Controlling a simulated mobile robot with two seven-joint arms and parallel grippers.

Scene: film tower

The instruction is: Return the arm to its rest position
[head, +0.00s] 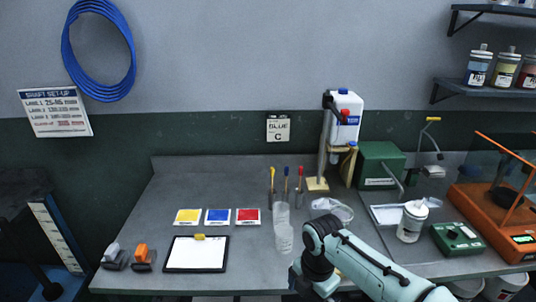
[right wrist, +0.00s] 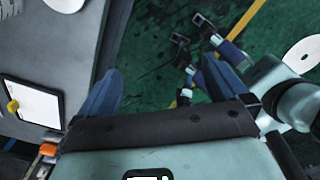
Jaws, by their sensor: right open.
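My right arm (head: 372,262) reaches in from the lower right of the head view, its dark joint in front of the bench's front edge. Its gripper is not visible in that view. In the right wrist view my right gripper (right wrist: 160,85) is open, its two blue fingers wide apart with nothing between them. It hangs over green floor beside the grey bench edge. What looks like my left gripper (right wrist: 192,34) shows beyond it, over the floor; whether it is open is unclear. My left arm is not in the head view.
The bench (head: 140,215) holds a clipboard (head: 196,254), colour cards (head: 217,216), clear cups (head: 283,235) close to my right arm, a white jar (head: 411,222), a green box (head: 380,163) and an orange scale (head: 490,215). The bench's left part is mostly free.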

